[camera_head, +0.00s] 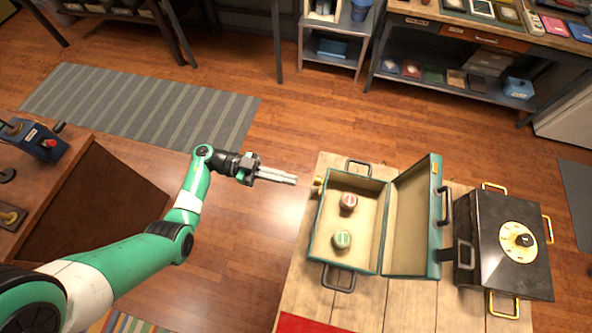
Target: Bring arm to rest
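My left arm, green and white, reaches in from the lower left. Its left gripper (294,179) points right over the wooden floor, left of the table. Its two fingers lie close together, with nothing visible between them. My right gripper is not in view. An open teal case (318,222) stands on the table, its lid upright on the right side. Inside are a round item with a red top (348,202) and one with a green top (342,240). The gripper is apart from the case.
The wooden table (385,308) also bears a black box (490,262) with gold handles and a dial. A red mat (305,324) lies at its front edge. A brown bench (75,215) with a blue control box (35,140) is at left. Shelves (430,85) stand at the back.

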